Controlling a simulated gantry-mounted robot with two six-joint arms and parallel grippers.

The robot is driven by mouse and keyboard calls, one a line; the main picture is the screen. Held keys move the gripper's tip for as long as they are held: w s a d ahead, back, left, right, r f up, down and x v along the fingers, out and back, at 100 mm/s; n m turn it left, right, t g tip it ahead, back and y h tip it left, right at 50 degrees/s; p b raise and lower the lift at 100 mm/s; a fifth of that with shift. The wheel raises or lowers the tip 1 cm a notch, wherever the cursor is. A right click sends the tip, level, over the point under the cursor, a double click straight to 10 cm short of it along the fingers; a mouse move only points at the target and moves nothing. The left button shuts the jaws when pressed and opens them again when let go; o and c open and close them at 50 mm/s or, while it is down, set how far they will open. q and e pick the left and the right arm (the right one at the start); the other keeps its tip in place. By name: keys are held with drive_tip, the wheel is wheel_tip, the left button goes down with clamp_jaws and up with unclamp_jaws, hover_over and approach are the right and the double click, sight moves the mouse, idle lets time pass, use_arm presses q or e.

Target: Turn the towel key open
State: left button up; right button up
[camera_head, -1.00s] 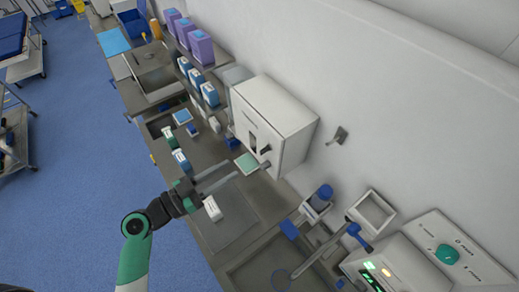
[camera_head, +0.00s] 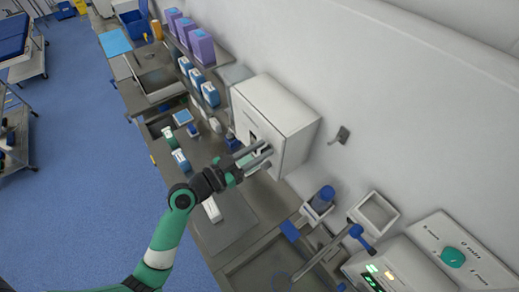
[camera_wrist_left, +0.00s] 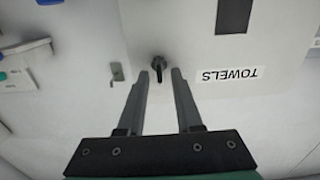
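The white towel dispenser (camera_head: 280,108) is mounted on the wall above the counter. In the left wrist view its front (camera_wrist_left: 180,45) carries an upside-down "TOWELS" label (camera_wrist_left: 230,75) and a small dark key (camera_wrist_left: 159,62). My left gripper (camera_head: 267,148) is open, with its fingers pointing at the dispenser's front. In the left wrist view the key shows between the two fingertips (camera_wrist_left: 160,73); I cannot tell whether they touch it. In the head view the fingers hide the key. My right gripper is not in view.
The counter below holds several small boxes, one of them white (camera_head: 212,210). Purple boxes (camera_head: 200,47) stand on a shelf at the back. A sink (camera_head: 255,275) with a faucet and a machine with a green knob (camera_head: 451,257) lie to the right. A wall hook (camera_head: 340,135) is beside the dispenser.

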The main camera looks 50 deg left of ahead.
use_arm(q)
clamp_jaws()
drive_tip(key=shift+n, duration=0.4)
drive_tip(key=n, duration=0.2)
drive_tip(key=shift+a+n, duration=0.2)
drive_tip(key=shift+n, duration=0.1)
drive_tip(key=n, duration=0.3)
drive_tip(key=shift+a+f+n+p, duration=0.1)
drive_tip(key=shift+a+n+p, duration=0.05)
drive_tip(key=shift+n+p, duration=0.25)
drive_tip(key=n+p, duration=0.1)
drive_tip(key=n, duration=0.4)
drive_tip(key=shift+a+f, duration=0.15)
drive_tip(key=n, duration=0.2)
drive_tip(key=n+p, duration=0.1)
drive_tip(key=n, duration=0.2)
drive_tip(key=shift+f+n+p, duration=0.3)
drive_tip(key=shift+n+p, duration=0.1)
